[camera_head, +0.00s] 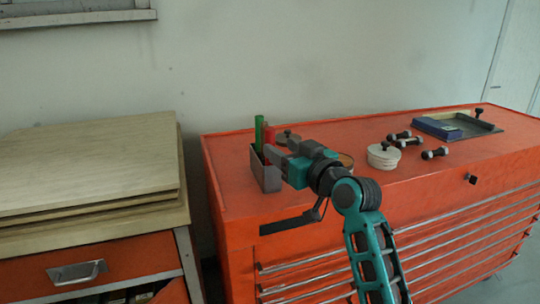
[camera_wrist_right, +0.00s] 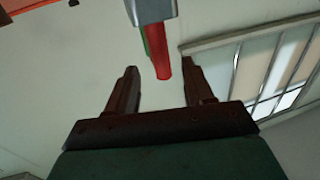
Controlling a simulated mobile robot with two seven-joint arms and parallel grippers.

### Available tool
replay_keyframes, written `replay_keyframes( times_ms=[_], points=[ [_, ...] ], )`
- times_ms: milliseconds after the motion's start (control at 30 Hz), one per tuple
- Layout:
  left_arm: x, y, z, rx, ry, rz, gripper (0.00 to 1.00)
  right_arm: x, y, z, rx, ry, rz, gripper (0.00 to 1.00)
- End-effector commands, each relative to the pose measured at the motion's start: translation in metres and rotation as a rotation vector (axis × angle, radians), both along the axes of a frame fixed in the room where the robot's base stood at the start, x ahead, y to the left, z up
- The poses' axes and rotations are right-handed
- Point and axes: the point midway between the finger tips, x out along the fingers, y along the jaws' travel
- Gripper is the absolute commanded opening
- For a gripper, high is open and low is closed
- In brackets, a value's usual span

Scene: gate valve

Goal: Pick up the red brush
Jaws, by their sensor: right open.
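The red brush (camera_head: 269,135) stands upright in a small grey holder (camera_head: 267,178) at the left end of the red tool chest, next to a green brush (camera_head: 259,132). My right gripper (camera_head: 277,151) is at the holder, partly in front of it. In the right wrist view the picture is inverted, and the red handle (camera_wrist_right: 162,66) sticks out of the grey holder (camera_wrist_right: 152,10). Its end lies between the two open fingertips (camera_wrist_right: 158,73), apart from both, with the green handle partly hidden behind it. My left gripper is not in view.
The red chest top (camera_head: 330,130) carries round pale discs (camera_head: 384,157), several small dumbbell-shaped parts (camera_head: 410,142) and a dark tray (camera_head: 480,124) with a blue box. Wooden boards (camera_head: 85,165) lie on a cabinet at left.

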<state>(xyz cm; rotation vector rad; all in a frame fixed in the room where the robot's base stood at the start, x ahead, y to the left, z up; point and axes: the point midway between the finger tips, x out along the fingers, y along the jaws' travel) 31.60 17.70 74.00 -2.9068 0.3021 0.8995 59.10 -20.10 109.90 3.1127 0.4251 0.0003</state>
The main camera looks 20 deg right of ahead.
Motion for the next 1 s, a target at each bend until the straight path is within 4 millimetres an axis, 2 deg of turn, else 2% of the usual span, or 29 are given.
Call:
replay_keyframes(
  times_ms=[167,500,800,1000],
  points=[
    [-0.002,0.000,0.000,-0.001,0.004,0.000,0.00,0.011,0.004,0.002,0.002,0.001,0.001,0.52],
    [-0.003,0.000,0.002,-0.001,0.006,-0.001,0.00,0.050,0.015,0.005,0.002,0.001,0.002,0.52],
    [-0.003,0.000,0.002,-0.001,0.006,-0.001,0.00,0.053,0.016,0.005,0.000,0.000,0.001,0.52],
    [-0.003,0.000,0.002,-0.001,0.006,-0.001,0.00,0.053,0.016,0.005,0.000,0.001,0.001,0.34]
  ],
)
